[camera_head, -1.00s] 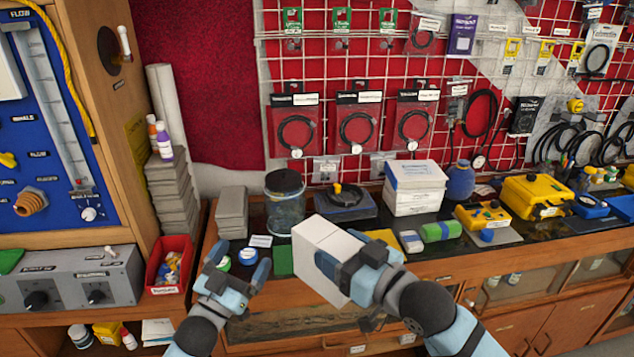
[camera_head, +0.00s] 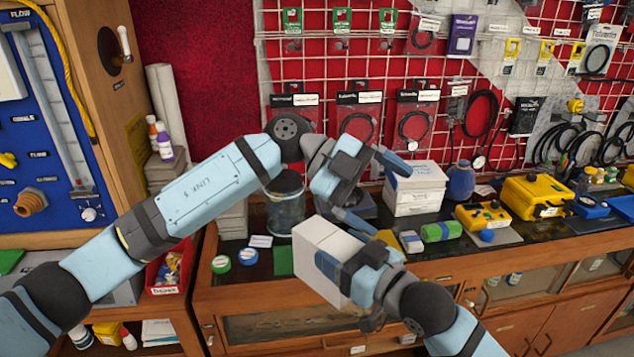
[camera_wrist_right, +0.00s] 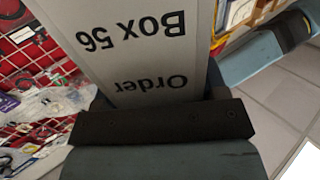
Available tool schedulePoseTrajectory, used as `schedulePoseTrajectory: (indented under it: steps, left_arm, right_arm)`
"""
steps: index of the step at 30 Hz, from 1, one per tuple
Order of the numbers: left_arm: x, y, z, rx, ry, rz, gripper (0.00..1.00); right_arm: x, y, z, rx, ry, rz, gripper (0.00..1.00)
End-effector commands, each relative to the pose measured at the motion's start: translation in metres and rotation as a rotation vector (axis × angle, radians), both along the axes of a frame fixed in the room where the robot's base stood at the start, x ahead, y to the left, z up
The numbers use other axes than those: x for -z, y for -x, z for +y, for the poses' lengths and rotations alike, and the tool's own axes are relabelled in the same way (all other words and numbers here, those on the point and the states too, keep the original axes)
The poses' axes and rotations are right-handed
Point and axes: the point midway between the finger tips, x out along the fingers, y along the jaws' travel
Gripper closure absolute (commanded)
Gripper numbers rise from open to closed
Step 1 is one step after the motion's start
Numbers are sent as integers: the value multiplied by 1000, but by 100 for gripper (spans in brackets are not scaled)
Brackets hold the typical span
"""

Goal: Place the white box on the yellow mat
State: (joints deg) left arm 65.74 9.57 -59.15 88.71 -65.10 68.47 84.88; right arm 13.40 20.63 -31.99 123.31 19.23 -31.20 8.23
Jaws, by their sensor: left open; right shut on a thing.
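The white box (camera_head: 322,238) is held by my right gripper (camera_head: 340,268) in front of the bench edge, tilted. In the right wrist view the box (camera_wrist_right: 135,45) fills the upper middle and carries the words "Order Box 56". My left gripper (camera_head: 376,192) is open and empty, above the bench behind and to the right of the held box. A yellow patch (camera_head: 384,237), probably the yellow mat, shows on the bench just behind my right gripper; most of it is hidden.
A white box stack (camera_head: 415,190) stands right of my left gripper. A glass jar (camera_head: 285,212) is partly behind my left arm. A green mat (camera_head: 283,260), a green-blue block (camera_head: 441,231), a yellow device (camera_head: 482,215) and a yellow case (camera_head: 538,197) crowd the bench.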

Motion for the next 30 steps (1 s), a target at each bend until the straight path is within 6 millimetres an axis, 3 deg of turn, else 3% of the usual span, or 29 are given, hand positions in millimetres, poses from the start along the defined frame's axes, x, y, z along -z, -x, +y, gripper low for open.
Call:
schedulePoseTrajectory:
  steps: [6,13,18,22,30]
  left_arm:
    - [23,-15,21,-45,-537,-168,4]
    - [22,-48,64,-228,-966,-308,4]
    - [16,-62,84,-321,-1106,-357,4]
    - [20,-65,88,-343,-1135,-366,4]
    - [64,-64,88,-339,-1135,-363,4]
  right_arm:
    - [-1,0,0,0,-1,-2,65]
    - [-1,0,0,0,-1,-2,65]
    - [0,0,0,0,-1,-1,65]
    - [0,0,0,0,-1,-1,65]
    - [-1,0,0,0,-1,-2,65]
